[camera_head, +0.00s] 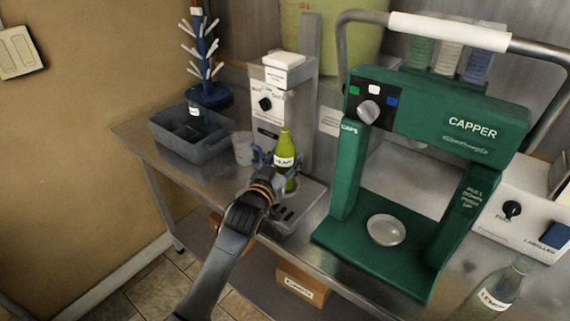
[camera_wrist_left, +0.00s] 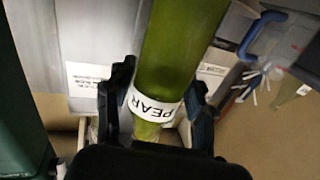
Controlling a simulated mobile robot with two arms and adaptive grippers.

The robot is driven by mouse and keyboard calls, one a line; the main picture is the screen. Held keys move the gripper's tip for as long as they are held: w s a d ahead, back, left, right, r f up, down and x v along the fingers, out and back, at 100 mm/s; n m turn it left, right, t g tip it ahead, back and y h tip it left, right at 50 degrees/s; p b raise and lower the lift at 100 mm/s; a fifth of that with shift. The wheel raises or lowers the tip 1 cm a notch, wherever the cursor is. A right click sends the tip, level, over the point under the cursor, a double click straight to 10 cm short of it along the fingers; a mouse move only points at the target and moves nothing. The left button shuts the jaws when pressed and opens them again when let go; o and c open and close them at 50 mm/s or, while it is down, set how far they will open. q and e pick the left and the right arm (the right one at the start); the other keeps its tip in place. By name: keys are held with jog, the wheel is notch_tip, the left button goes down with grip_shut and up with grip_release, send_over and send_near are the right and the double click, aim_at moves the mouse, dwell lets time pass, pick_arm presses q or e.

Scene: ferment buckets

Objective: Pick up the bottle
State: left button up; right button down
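A green glass bottle (camera_head: 285,149) with a white label stands upright at the filler (camera_head: 283,98), over its metal drip tray (camera_head: 312,196). In the left wrist view the bottle (camera_wrist_left: 172,62) fills the middle and its label reads PEAR. My left gripper (camera_head: 278,184) is at the lower part of the bottle. In the wrist view its two dark fingers (camera_wrist_left: 160,100) flank the bottle, one on each side and very close to the glass. I cannot tell whether both press on it. The bottle's base is hidden. My right gripper is not in view.
A green capper (camera_head: 437,115) stands to the right of the filler. A clear jug (camera_head: 243,148) with a blue handle is left of the bottle. A grey bin (camera_head: 176,142) and a blue bottle tree (camera_head: 207,92) are farther left. A clear LEMON bottle (camera_head: 494,294) stands front right.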

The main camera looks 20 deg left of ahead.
pick_arm(q)
grip_shut()
jog(key=shift+r, duration=0.1)
jog(key=shift+r, duration=0.1)
